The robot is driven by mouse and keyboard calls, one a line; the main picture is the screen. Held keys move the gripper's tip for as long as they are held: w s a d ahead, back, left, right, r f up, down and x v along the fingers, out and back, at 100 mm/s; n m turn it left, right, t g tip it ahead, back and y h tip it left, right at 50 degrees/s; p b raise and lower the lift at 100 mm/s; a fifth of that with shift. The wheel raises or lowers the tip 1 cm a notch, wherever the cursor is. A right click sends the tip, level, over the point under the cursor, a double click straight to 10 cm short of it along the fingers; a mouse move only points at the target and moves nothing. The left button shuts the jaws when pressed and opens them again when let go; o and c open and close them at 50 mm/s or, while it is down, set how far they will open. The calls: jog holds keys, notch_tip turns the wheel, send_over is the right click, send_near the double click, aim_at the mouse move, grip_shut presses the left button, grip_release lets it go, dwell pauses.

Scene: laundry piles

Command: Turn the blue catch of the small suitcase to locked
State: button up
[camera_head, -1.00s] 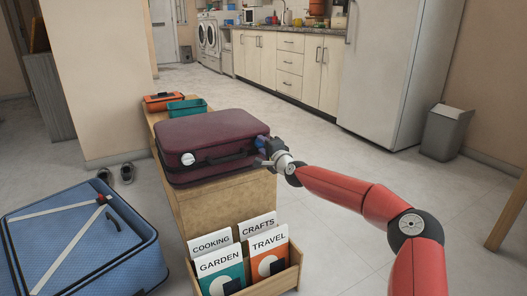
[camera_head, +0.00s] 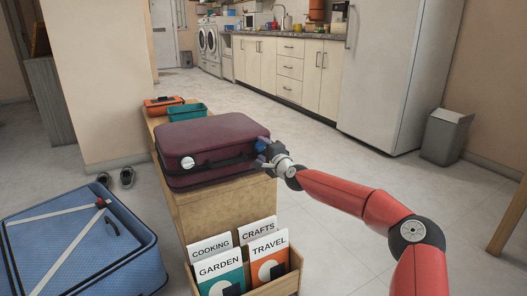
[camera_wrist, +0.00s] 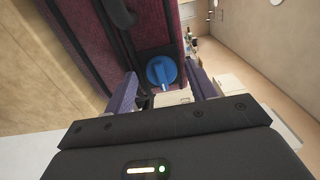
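The small suitcase (camera_head: 212,145) is maroon and lies shut on the wooden cabinet, with a black handle on its front. Its blue catch (camera_wrist: 161,71) is a round knob on the suitcase's edge in the wrist view, with a narrow tab toward my gripper. My gripper (camera_head: 262,152) is at the suitcase's right front corner. In the wrist view its two purple fingers (camera_wrist: 160,92) are apart, one on each side below the catch. The gap between them looks empty; I cannot tell whether either finger touches the catch.
The wooden cabinet (camera_head: 225,203) bears an orange box (camera_head: 163,105) and a teal tray (camera_head: 187,112) behind the suitcase. A rack of several books (camera_head: 290,281) stands in front. A large blue suitcase (camera_head: 75,250) lies at left.

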jog(key=v, duration=0.7)
jog(key=shift+s+d, duration=0.25)
jog(key=shift+s, duration=0.1)
